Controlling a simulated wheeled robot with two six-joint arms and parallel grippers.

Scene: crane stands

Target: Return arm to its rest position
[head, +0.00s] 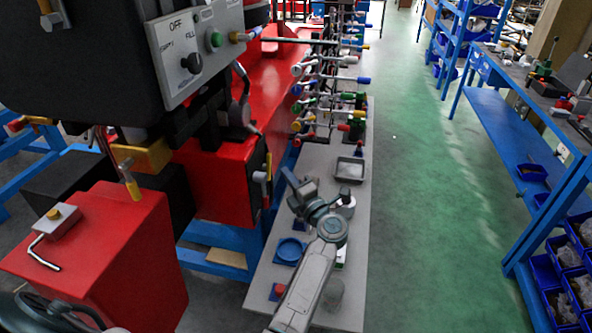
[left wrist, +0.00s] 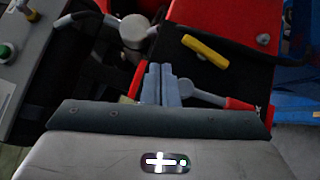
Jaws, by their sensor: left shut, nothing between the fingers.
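My left gripper (head: 299,184) is above the grey bench strip (head: 325,167), to the right of the red machine (head: 216,172). In the left wrist view its two grey fingers (left wrist: 160,84) are together with nothing between them. They point toward the black face of the red machine, which carries a yellow handle (left wrist: 205,51). A grey lever (left wrist: 206,96) with a red end shows just right of the fingers; whether they touch it I cannot tell. My right gripper is not in view.
A black box with a grey control panel (head: 196,50) overhangs at the upper left. Metal tray (head: 349,170), blue round dish (head: 290,249) and several coloured-handled valves (head: 325,78) are on the bench strip. The green floor (head: 430,200) to the right is clear, up to blue workbenches (head: 530,140).

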